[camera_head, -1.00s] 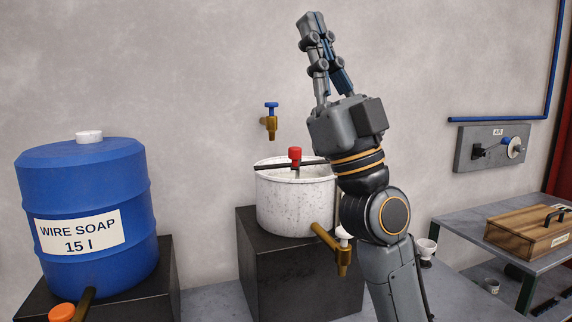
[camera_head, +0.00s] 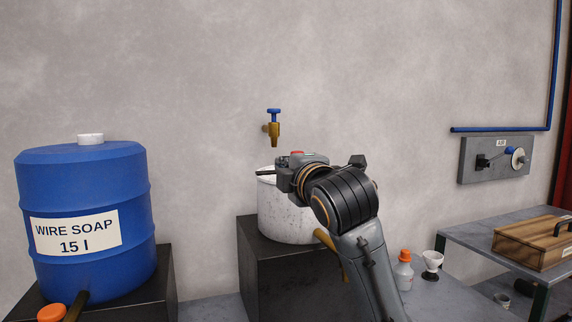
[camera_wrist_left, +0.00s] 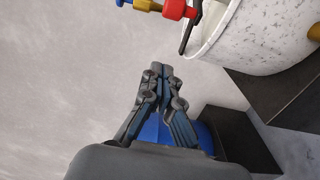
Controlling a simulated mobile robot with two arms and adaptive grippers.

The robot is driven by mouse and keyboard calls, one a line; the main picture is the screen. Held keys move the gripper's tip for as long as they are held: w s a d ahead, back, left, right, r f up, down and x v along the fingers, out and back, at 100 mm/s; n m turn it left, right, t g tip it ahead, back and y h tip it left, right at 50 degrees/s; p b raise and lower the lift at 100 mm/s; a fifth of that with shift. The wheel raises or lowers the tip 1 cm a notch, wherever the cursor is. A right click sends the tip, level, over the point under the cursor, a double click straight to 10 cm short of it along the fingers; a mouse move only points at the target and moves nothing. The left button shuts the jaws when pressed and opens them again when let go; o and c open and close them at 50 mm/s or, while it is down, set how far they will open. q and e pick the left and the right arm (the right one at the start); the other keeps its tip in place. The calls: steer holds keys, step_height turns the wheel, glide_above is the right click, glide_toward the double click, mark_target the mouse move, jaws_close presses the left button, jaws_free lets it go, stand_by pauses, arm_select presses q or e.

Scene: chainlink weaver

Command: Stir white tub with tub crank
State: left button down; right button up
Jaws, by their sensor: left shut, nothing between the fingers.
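The white speckled tub (camera_head: 285,218) stands on a dark block below the wall. The tub crank has a dark bar (camera_head: 265,173) over the rim and a red knob (camera_head: 297,153), mostly hidden behind my left gripper (camera_head: 303,160) in the head view. In the left wrist view the red knob (camera_wrist_left: 175,9) and the tub (camera_wrist_left: 225,45) are at the top right. My left gripper (camera_wrist_left: 161,70) is shut and empty there, its fingertips apart from the knob. The head view hides its fingers. My right gripper is not in view.
A brass tap with blue handle (camera_head: 273,128) is on the wall above the tub. A blue soap drum (camera_head: 85,270) stands left.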

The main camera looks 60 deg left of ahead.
arm_select(q)
steer(key=w+a+p, duration=0.3)
steer(key=w+a, duration=0.1)
steer(key=a, duration=0.3)
steer(key=shift+w+a, duration=0.15)
steer(key=shift+a, duration=0.2)
